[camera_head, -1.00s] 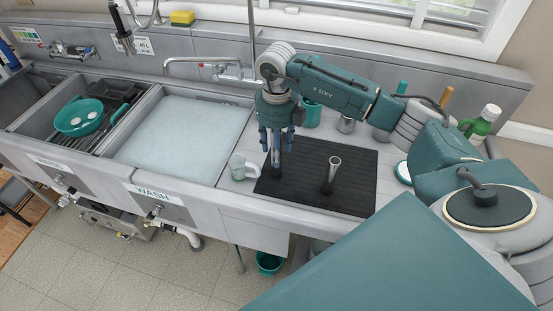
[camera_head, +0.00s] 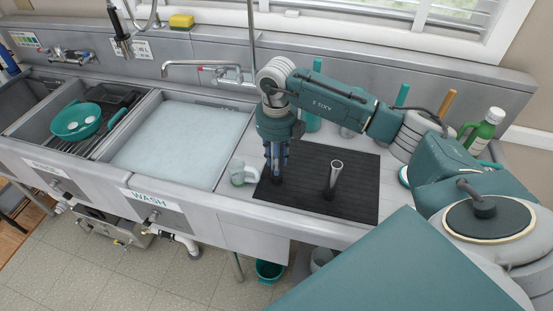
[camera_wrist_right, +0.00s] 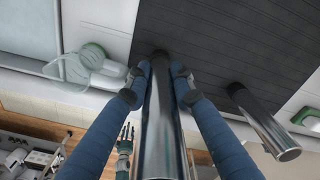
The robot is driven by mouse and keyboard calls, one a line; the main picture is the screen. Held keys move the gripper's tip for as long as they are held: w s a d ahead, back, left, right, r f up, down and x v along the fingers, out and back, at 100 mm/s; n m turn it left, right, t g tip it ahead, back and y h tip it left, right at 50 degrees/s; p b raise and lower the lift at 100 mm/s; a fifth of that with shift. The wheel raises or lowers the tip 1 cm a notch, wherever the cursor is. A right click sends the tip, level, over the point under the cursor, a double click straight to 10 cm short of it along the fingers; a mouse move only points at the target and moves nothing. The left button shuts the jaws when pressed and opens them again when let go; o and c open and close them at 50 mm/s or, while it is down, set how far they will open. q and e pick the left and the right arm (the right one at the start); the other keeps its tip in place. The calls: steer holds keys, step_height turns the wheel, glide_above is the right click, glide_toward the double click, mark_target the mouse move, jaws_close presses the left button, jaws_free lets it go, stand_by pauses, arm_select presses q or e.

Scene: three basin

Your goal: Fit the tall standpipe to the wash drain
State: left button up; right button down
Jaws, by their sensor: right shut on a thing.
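My right gripper (camera_head: 277,168) points down over the black mat and is shut on a shiny metal standpipe (camera_wrist_right: 159,125). The pipe stands upright between its blue fingers, its foot on the mat at the left side. In the wrist view it runs from the mat toward the camera. A second metal pipe (camera_head: 334,178) stands free on the mat to the right; it also shows in the wrist view (camera_wrist_right: 265,122). The wash basin (camera_head: 178,140) holds cloudy water, and its drain is hidden. A teal hand-like shape (camera_wrist_right: 124,142) low in the wrist view may be my left gripper.
A clear mug (camera_head: 242,173) stands just left of the black mat (camera_head: 305,205), close to the gripper. A faucet (camera_head: 205,68) reaches over the basin's back. A teal bowl (camera_head: 76,120) sits in the left sink.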

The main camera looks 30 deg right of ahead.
steer(key=shift+r, duration=0.15)
steer(key=shift+r+p, duration=1.05)
steer(key=shift+r, duration=0.6)
